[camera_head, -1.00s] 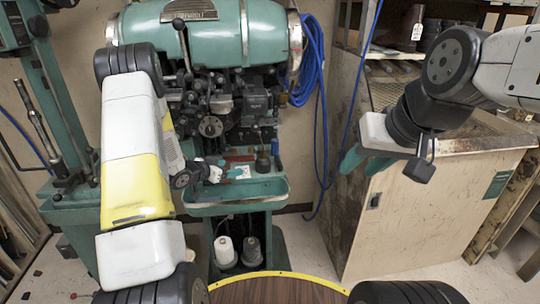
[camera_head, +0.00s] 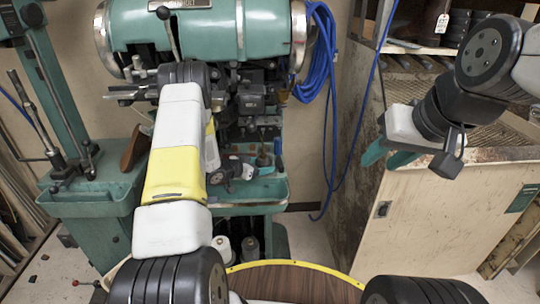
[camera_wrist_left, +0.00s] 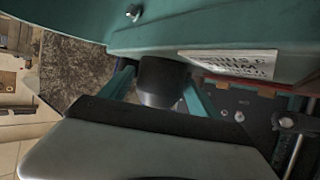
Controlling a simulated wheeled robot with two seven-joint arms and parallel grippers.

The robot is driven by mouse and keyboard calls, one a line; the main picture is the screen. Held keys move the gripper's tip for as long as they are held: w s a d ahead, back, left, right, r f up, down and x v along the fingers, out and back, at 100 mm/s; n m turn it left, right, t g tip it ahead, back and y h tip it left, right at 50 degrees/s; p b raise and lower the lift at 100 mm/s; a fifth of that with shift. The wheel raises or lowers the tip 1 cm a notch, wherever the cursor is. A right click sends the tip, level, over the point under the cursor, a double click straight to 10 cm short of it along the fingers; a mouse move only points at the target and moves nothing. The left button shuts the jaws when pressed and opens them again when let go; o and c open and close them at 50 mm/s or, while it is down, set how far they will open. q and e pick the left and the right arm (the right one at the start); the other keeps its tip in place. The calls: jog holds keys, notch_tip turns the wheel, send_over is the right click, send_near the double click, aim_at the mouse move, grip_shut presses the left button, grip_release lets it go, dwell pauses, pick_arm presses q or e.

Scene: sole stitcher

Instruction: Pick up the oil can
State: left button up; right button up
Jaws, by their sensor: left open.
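The oil can (camera_head: 263,158) is a small dark can with a thin upright spout, standing on the green tray of the stitching machine. In the left wrist view, a dark rounded body, apparently the can (camera_wrist_left: 162,80), sits between the two teal fingers. My left gripper (camera_head: 246,169) is open, low over the tray, with its fingers on either side of the can. Whether they touch it cannot be told. My right gripper (camera_head: 388,156) is open and empty, raised in front of the wooden cabinet.
The green stitching machine (camera_head: 225,35) rises behind the tray (camera_head: 270,190). A blue-handled tool (camera_head: 277,147) stands close right of the can. Blue hose (camera_head: 318,60) hangs at the right. A wooden cabinet (camera_head: 440,215) stands right, and a round yellow-edged wooden table (camera_head: 290,280) lies in front.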

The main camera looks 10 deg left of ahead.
aim_at(261, 157)
pick_arm(q)
jog(key=shift+x, duration=0.75)
jog(key=c, duration=1)
jog(key=shift+r, duration=0.1)
jog(key=shift+r, duration=0.1)
notch_tip(261, 157, up, 4)
jog(key=shift+a+f, duration=0.1)
jog(key=shift+f, duration=0.1)
jog(key=s+a+r, duration=0.1)
jog(key=s+a, duration=0.1)
jog(key=s, duration=1.3)
jog(key=shift+s+a, duration=0.25)
jog(key=shift+s, duration=0.15)
